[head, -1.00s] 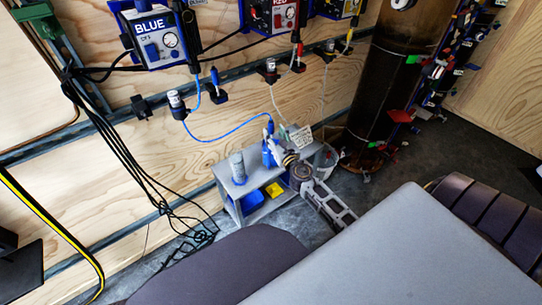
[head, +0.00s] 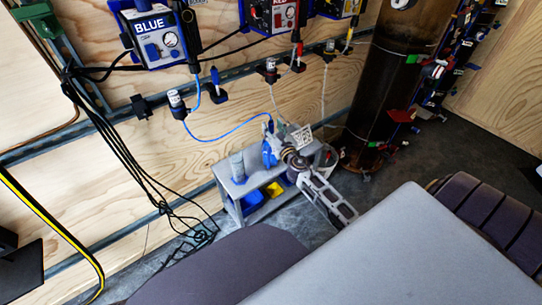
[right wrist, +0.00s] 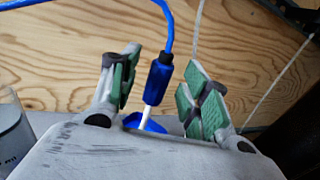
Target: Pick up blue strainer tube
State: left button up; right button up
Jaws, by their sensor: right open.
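The blue strainer tube (head: 267,153) stands on the small grey shelf unit (head: 238,189) by the wall, its blue hose running from its top. In the right wrist view, the blue tube (right wrist: 157,82) is slightly tilted, with a black collar on top and a white stem below. My right gripper (head: 279,137) is at the tube in the head view. In the right wrist view, its green-padded fingers (right wrist: 160,88) are open, one on each side of the tube, with gaps visible. The tube's lowest part is hidden behind the gripper body. My left gripper is out of view.
Blue and yellow bins (head: 274,189) sit below. The BLUE control box (head: 155,40) hangs on the wooden wall. A large brown cylinder (head: 385,90) stands to the right. A grey table surface (head: 370,255) fills the foreground.

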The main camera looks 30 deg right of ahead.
jog(key=shift+w+d, duration=0.15)
jog(key=shift+w, duration=0.5)
jog(key=shift+w+d, duration=0.15)
jog(key=shift+w, duration=0.45)
jog(key=shift+c, duration=0.4)
grip_shut()
